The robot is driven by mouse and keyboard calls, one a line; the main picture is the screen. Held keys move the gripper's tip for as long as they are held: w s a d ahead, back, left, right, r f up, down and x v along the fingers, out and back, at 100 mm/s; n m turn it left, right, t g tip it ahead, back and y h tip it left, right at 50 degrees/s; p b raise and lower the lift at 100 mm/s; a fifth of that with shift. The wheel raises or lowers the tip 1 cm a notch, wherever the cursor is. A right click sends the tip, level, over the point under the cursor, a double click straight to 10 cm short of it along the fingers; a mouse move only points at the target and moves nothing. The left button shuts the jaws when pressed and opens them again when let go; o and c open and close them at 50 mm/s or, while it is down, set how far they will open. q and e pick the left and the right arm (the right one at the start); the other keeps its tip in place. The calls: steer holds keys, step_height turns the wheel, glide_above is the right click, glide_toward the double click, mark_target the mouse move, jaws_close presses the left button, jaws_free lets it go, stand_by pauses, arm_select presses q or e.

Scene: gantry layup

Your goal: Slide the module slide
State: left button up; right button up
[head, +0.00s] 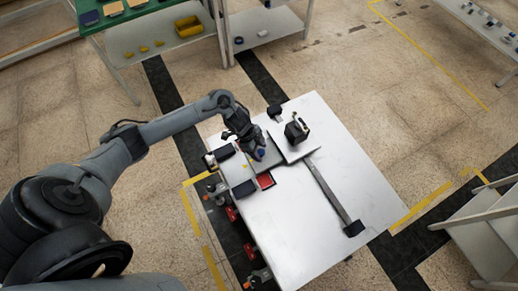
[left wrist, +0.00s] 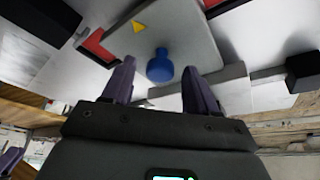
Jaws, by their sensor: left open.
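A flat grey plate (head: 268,160) with a blue knob (head: 260,153) lies on the white table, partly over a red-edged opening (head: 265,181). I cannot tell whether this plate or the pale carriage (head: 288,149) on the grey rail (head: 329,191) is the module slide. In the left wrist view the plate (left wrist: 185,30) carries a yellow triangle, and the blue knob (left wrist: 160,66) shows between my fingertips. My left gripper (left wrist: 160,78) is open around the knob's place in the picture; contact cannot be told. My right gripper is out of view.
The white table (head: 335,140) is mostly clear at right and front. Black blocks (head: 354,228) end the rail. A black device (head: 297,130) stands on the carriage. Dark blocks (head: 242,188) sit at the table's left side. Shelving with a yellow bin (head: 189,26) stands behind.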

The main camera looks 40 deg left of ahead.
arm_select(q)
jaws_close()
stand_by(0.3)
